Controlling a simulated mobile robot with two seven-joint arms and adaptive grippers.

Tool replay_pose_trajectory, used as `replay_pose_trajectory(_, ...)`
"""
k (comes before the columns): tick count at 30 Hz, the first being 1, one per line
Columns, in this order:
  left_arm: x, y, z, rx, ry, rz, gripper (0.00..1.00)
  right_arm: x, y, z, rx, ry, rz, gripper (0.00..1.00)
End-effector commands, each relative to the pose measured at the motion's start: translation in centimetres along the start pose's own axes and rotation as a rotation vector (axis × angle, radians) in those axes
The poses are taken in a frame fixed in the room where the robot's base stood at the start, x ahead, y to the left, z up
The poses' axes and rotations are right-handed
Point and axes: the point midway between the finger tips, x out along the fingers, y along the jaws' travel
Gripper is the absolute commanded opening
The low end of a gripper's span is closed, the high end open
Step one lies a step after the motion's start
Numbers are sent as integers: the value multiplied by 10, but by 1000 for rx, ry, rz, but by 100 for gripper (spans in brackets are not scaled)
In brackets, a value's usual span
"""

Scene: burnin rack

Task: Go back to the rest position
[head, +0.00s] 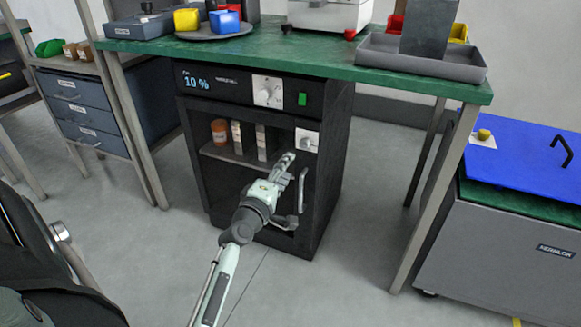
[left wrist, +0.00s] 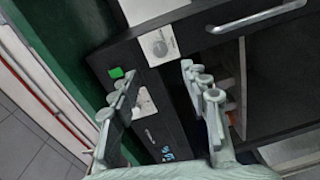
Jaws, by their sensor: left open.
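My left gripper (head: 286,160) is in front of the black burn-in cabinet (head: 330,190) under the green bench, near the right side of its shelf opening. In the left wrist view its two fingers stand apart with nothing between them, so the gripper (left wrist: 158,88) is open and empty. Beyond the fingers are the cabinet's black front, a green button (left wrist: 116,72) and a pale plate with a knob (left wrist: 160,46). I cannot tell whether the fingers touch the cabinet. My right gripper is in neither view.
An orange jar (head: 219,131) and pale boxes stand on the cabinet shelf. A metal handle (head: 302,190) is close beside my gripper. The green bench (head: 300,58) overhangs the cabinet. A blue-topped chest (head: 525,165) stands right. Grey floor (head: 350,285) is clear in front.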

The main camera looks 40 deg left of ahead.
Motion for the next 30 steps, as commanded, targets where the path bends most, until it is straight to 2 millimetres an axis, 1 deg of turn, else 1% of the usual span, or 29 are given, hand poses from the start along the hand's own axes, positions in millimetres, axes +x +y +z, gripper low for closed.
replay_pose_trajectory(8,0,-1,2,12,-8,-5,46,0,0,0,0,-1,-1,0)
replay_pose_trajectory(11,-6,-8,21,107,-76,-47,46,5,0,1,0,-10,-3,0)
replay_pose_trajectory(14,-24,-31,60,323,-234,-145,46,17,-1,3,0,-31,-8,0)
replay_pose_trajectory(15,-37,-46,78,438,-317,-197,46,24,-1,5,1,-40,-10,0)
replay_pose_trajectory(17,-64,-73,101,626,-453,-281,46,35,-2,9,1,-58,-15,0)
replay_pose_trajectory(18,-85,-92,113,751,-547,-339,46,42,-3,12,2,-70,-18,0)
replay_pose_trajectory(20,-119,-118,123,931,-680,-421,46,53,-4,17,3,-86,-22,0)
replay_pose_trajectory(21,-142,-135,125,1042,-765,-474,46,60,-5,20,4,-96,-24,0)
replay_pose_trajectory(23,-175,-155,124,1193,-880,-546,46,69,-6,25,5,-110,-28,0)
replay_pose_trajectory(24,-196,-165,120,1279,-949,-590,46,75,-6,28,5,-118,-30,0)
replay_pose_trajectory(27,-236,-182,108,1447,-1081,-677,46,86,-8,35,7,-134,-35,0)
replay_pose_trajectory(30,-260,-189,98,1546,-1158,-731,46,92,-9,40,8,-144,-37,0)
